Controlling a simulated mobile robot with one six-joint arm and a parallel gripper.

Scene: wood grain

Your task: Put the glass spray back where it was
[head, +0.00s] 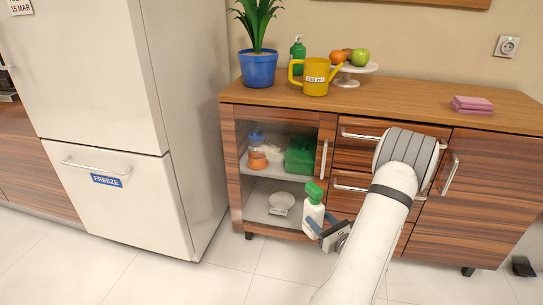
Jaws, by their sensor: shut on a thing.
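The glass spray (313,211) is a white bottle with a green spray head. My gripper (318,228) is shut on its lower part and holds it nearly upright, in front of the wooden cabinet (270,107). My arm comes in from the bottom right. Behind the bottle is the cabinet's left compartment, with a glass front and a handle (324,160) at its right edge. Inside, the upper shelf (278,174) bears an orange and blue container (257,150) and a green box (300,155). A white bowl-like item (281,202) stands on the lower level.
The fridge (120,195) stands left. The floor in front is clear.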

